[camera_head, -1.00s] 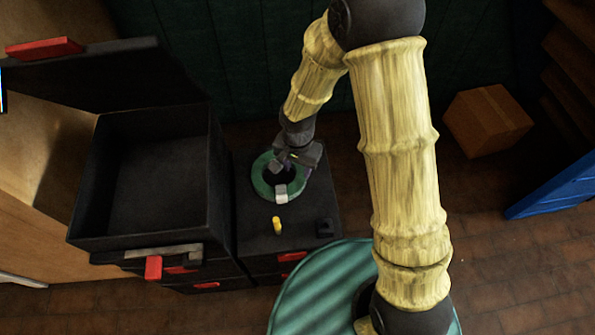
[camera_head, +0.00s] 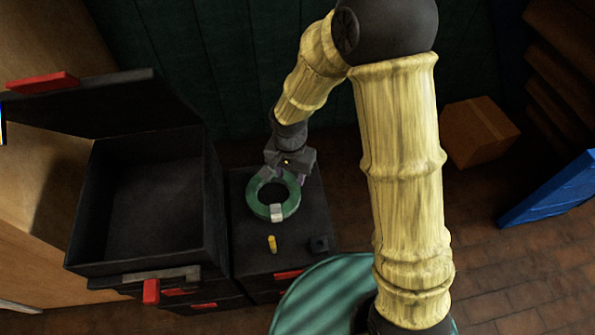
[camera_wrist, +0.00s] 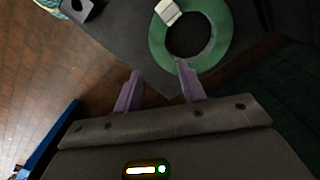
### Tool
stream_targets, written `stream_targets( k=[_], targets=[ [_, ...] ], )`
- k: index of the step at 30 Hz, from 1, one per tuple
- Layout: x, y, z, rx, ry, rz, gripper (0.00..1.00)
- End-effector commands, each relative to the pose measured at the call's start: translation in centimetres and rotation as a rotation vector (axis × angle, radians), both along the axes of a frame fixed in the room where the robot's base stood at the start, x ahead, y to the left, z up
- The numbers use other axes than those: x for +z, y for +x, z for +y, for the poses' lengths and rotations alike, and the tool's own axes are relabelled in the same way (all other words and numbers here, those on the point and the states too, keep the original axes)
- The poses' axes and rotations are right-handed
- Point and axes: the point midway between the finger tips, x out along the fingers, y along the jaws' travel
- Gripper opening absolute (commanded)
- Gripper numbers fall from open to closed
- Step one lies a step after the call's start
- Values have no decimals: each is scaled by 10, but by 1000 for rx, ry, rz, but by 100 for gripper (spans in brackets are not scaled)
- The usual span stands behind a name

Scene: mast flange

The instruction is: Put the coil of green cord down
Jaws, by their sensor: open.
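The coil of green cord (camera_head: 254,204) lies flat on the black cabinet top, a ring with a pale band on its near side. It also shows in the wrist view (camera_wrist: 222,50), ahead of my gripper. My gripper (camera_head: 290,178) is at the far edge of the coil, its fingers spread. In the wrist view the two purple fingers of my gripper (camera_wrist: 160,82) are apart with nothing between them. The right finger's tip overlaps the coil's near edge in that view; whether it touches, I cannot tell.
The cabinet top (camera_head: 297,222) also holds a small yellow peg (camera_head: 272,244) and a small black block (camera_head: 319,244). An open black case (camera_head: 150,190) with its lid up stands to the left. A cardboard box (camera_head: 480,132) and a blue panel (camera_head: 550,191) are at the right.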

Motion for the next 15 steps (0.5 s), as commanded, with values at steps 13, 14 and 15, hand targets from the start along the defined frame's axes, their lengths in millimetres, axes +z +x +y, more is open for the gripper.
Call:
stream_targets(
  k=[13, 14, 15],
  targets=[
    [35, 3, -54, 58, 4, -53, 40],
    [42, 2, -65, 73, 4, -65, 40],
    [51, 0, -81, 92, 3, -81, 40]
  ],
)
